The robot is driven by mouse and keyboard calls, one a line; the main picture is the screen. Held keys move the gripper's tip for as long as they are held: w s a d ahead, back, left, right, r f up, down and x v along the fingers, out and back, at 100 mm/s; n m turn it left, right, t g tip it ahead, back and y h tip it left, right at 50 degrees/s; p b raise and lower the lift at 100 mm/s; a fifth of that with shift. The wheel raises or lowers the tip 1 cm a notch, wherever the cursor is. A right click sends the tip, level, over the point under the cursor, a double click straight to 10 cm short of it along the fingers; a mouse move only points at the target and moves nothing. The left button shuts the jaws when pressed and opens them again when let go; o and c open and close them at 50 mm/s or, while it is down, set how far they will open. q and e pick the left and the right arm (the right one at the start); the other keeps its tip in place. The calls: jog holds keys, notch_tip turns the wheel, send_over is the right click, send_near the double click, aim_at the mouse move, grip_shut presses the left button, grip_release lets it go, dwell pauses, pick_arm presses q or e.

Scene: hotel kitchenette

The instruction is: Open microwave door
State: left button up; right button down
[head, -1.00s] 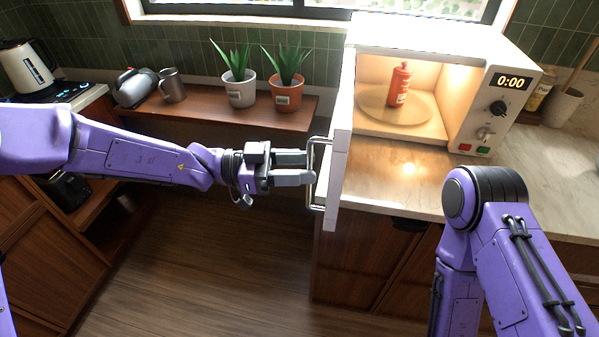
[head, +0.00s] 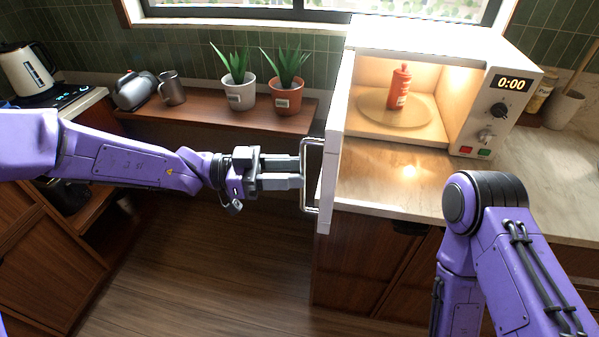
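The white microwave (head: 430,40) stands on the counter at the right, its lit interior in plain view. Its door (head: 338,140) is swung wide open and seen nearly edge-on, pointing toward me. The metal door handle (head: 305,178) is on the door's left face. My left gripper (head: 302,172) is just left of the handle, its fingertips at the handle bar; I cannot tell if they touch it. Its two fingers show apart with a narrow gap and nothing visible between them. My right arm is at the lower right; its gripper is out of view.
A red bottle (head: 400,88) stands on the microwave's turntable (head: 425,115). Two potted plants, in a white pot (head: 240,94) and a terracotta pot (head: 287,97), stand on a wooden shelf (head: 210,115). A kettle (head: 28,72) is at far left. The floor below my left arm is clear.

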pick_arm(q)
jog(key=a+b, duration=0.2)
jog(key=a, duration=0.6)
jog(key=shift+a, duration=0.35)
